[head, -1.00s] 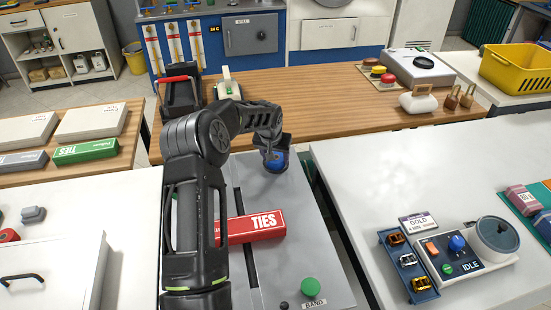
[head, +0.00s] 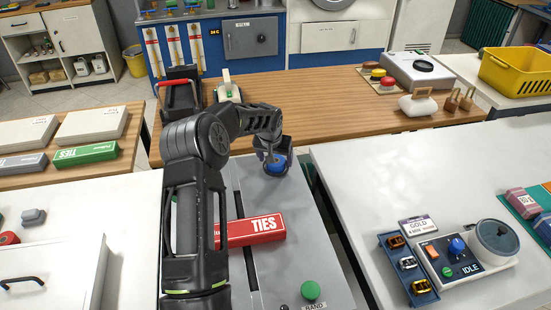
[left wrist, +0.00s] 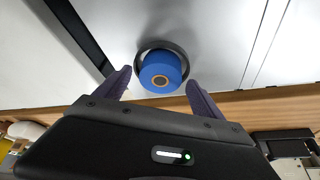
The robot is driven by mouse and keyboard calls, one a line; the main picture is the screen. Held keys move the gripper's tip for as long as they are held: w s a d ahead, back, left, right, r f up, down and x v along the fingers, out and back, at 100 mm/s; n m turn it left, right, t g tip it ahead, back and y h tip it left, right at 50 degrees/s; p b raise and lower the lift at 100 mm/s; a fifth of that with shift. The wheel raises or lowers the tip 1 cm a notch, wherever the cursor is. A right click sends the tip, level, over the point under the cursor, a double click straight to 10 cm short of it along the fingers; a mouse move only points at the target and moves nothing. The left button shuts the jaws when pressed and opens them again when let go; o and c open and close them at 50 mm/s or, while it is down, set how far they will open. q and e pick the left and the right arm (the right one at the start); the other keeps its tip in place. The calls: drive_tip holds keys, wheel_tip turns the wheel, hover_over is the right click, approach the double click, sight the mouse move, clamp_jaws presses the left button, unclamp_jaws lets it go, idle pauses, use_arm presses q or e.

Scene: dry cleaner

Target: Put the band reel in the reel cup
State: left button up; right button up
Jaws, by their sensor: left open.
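The blue band reel (head: 276,163) sits in the round dark-rimmed reel cup at the far end of the grey banding machine (head: 290,215). In the left wrist view the reel (left wrist: 161,72) is inside the cup's ring (left wrist: 147,46), its tan core facing the camera. My left gripper (head: 274,158) is open above the cup. In the left wrist view its fingers (left wrist: 160,88) stand on either side of the reel, with a visible gap to each. My right gripper is not in view.
A red TIES box (head: 255,229) lies across the machine's slot. A green BAND button (head: 311,290) is at its near end. A control box marked IDLE (head: 470,268) stands on the right white counter. A wooden counter (head: 320,100) runs behind the machine.

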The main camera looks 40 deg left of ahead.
use_arm(q)
drive_tip(key=p+v, duration=0.4)
drive_tip(key=v, duration=0.7)
drive_tip(key=shift+s+r, duration=0.2)
drive_tip(key=shift+r, duration=0.15)
drive_tip(key=shift+d, duration=0.15)
